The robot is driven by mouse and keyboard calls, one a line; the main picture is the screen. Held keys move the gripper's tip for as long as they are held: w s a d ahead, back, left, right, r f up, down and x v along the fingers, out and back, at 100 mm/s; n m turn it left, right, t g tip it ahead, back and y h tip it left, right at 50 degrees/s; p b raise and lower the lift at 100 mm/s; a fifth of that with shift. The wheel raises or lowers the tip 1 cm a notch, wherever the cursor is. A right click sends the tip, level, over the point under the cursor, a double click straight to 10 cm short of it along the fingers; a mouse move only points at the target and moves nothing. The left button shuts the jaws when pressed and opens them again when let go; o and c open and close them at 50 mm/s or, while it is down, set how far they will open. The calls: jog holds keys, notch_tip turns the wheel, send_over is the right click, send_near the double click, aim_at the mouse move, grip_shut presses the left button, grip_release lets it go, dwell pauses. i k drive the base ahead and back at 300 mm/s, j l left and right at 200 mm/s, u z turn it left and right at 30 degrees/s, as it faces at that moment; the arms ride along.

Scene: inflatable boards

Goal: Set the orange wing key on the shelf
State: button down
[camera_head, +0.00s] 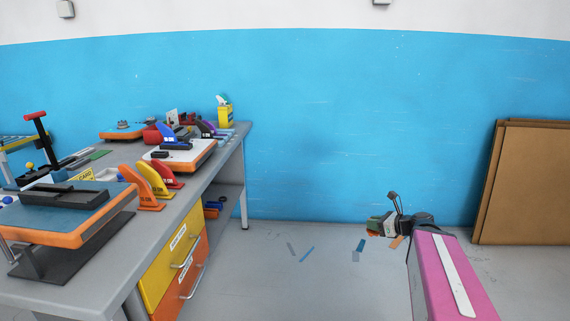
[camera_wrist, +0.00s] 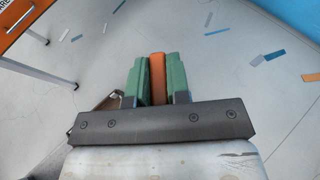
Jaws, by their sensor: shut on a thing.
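My gripper (camera_head: 372,226) is at the right of the head view, away from the workbench and in front of the blue wall. In the wrist view its two green fingers (camera_wrist: 157,60) are shut on an orange piece, the orange wing key (camera_wrist: 157,78). Only a narrow edge of the key shows between the fingers, so its wing shape is hidden. An open shelf (camera_head: 233,196) shows under the far end of the workbench, with small blue and orange-red items on it.
The grey workbench (camera_head: 95,266) at the left carries orange, yellow and red fins (camera_head: 158,180), boards and tools. Yellow and orange drawers (camera_head: 172,255) face right. Brown panels (camera_head: 525,185) lean at the right wall. Scattered strips lie on the otherwise clear floor (camera_head: 290,285).

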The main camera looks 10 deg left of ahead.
aim_at(227, 191)
jog(key=i+u, duration=0.35)
jog(key=i, duration=0.4)
jog(key=i+l+u, duration=0.3)
jog(key=i, duration=0.45)
jog(key=i+j+u, duration=0.15)
jog(key=i+u, duration=0.2)
jog(key=i, duration=0.25)
jog(key=i+u, duration=0.3)
jog(key=i, duration=0.25)
jog(key=j, duration=0.35)
jog(key=i+j, duration=0.15)
jog(key=j, duration=0.15)
